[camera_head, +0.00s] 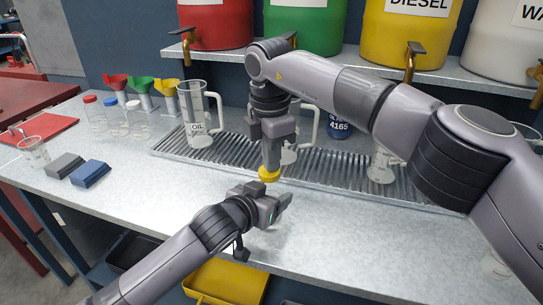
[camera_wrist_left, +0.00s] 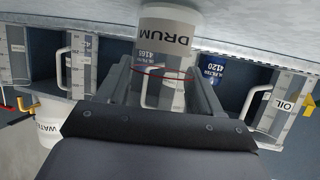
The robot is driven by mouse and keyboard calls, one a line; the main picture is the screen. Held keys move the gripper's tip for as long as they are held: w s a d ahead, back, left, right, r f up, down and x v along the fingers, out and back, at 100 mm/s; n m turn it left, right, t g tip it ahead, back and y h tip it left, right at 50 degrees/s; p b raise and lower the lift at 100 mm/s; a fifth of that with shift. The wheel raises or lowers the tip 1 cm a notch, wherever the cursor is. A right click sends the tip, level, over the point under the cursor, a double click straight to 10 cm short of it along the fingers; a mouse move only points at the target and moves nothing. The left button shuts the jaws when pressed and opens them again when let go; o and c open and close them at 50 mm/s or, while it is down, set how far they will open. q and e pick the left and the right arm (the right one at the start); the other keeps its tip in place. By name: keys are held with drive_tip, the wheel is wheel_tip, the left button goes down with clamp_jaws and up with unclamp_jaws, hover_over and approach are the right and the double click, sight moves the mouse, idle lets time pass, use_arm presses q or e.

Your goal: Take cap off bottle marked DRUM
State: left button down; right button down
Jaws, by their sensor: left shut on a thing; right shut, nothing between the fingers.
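The bottle marked DRUM (camera_wrist_left: 168,42) shows upside down in the left wrist view, between my left gripper's fingers. My left gripper (camera_head: 280,202) is shut on this bottle over the front of the bench in the head view. Most of the bottle is hidden there by the gripper. A yellow cap (camera_head: 269,174) sits just above my left gripper. My right gripper (camera_head: 270,164) points down right over the cap, its fingers shut with nothing between them. I cannot tell whether the fingertips touch the cap.
A grooved drain tray (camera_head: 330,176) runs behind the grippers, holding an OIL jug (camera_head: 197,115) and other clear jugs. A blue can marked 4165 (camera_head: 340,129) stands behind. The bench front is mostly clear.

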use_arm(q)
drive_tip(key=shift+c, duration=0.5)
unclamp_jaws()
